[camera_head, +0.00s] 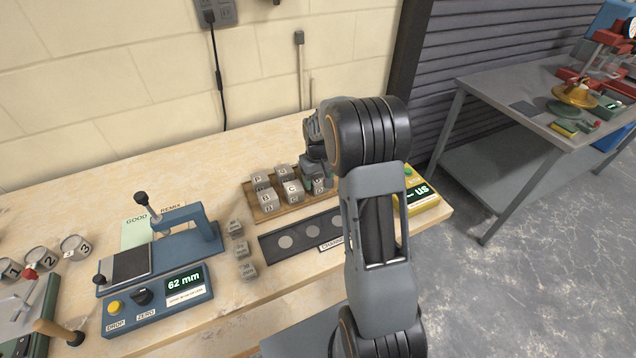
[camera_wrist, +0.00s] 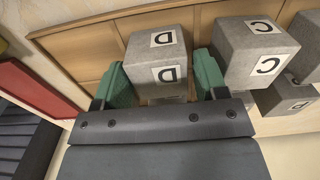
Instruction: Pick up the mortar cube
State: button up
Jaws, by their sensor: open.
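Several grey mortar cubes with letter labels sit in a wooden tray (camera_head: 262,219) on the bench. In the wrist view, a cube marked D (camera_wrist: 158,48) lies between the two green finger pads of my gripper (camera_wrist: 162,76). The pads stand apart on its left and right sides; I cannot tell whether either touches it. A cube marked C (camera_wrist: 257,55) is close beside the right pad. In the head view, my gripper (camera_head: 314,180) is at the tray's right end, and my arm partly hides the cube there. Cubes B (camera_head: 264,199) and C (camera_head: 292,191) show to its left.
A dark strip with round spots (camera_head: 300,236) lies in front of the tray. Several small labelled blocks (camera_head: 241,250) stand to its left, beside a blue device (camera_head: 150,300) reading 62 mm. A yellow device (camera_head: 418,197) is to the right. The wall is behind.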

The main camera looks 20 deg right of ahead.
jog(key=shift+f, duration=1)
jog(key=shift+c, duration=0.4)
jog(key=c, duration=0.8)
